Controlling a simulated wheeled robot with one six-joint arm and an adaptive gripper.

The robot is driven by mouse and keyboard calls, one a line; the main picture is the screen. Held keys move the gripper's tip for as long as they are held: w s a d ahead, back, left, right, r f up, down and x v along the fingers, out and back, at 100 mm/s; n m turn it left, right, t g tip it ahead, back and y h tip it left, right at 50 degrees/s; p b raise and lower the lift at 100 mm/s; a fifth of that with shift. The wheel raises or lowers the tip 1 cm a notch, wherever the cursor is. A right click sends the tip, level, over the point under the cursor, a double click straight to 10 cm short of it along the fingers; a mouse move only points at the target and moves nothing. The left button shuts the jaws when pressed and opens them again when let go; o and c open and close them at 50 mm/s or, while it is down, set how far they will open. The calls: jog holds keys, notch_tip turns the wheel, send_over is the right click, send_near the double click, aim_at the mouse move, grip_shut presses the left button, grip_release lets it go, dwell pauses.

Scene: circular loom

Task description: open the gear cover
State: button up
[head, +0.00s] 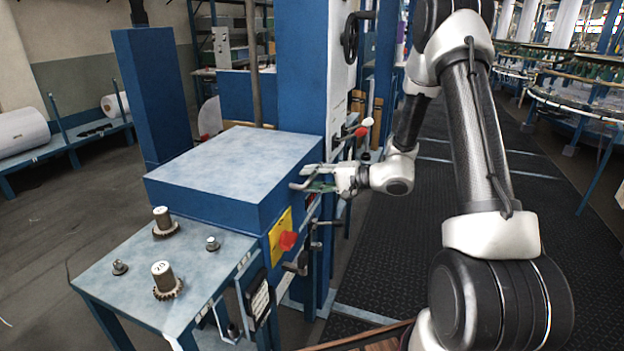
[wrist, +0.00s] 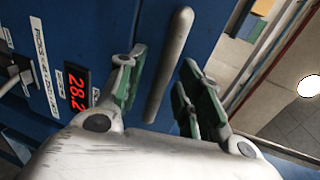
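The gear cover (head: 235,165) is a blue box with a pale grey top, and it looks closed. In the wrist view, a grey bar handle (wrist: 168,65) stands out from a blue panel. My gripper (head: 312,181) is at the right side of the cover, by the handle. In the wrist view my gripper (wrist: 162,72) is open, with one green-padded finger on each side of the handle. Gaps show between the pads and the bar, so it is not gripped. In the head view the fingers partly hide the handle.
A red digital display (wrist: 77,92) is beside the handle. A red button (head: 287,240) on a yellow plate is below the cover. A low table (head: 120,290) with gears on posts stands at the front left. Dark floor matting (head: 385,270) lies clear to the right.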

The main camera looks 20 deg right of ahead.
jog(key=shift+w+a, duration=0.15)
grip_shut()
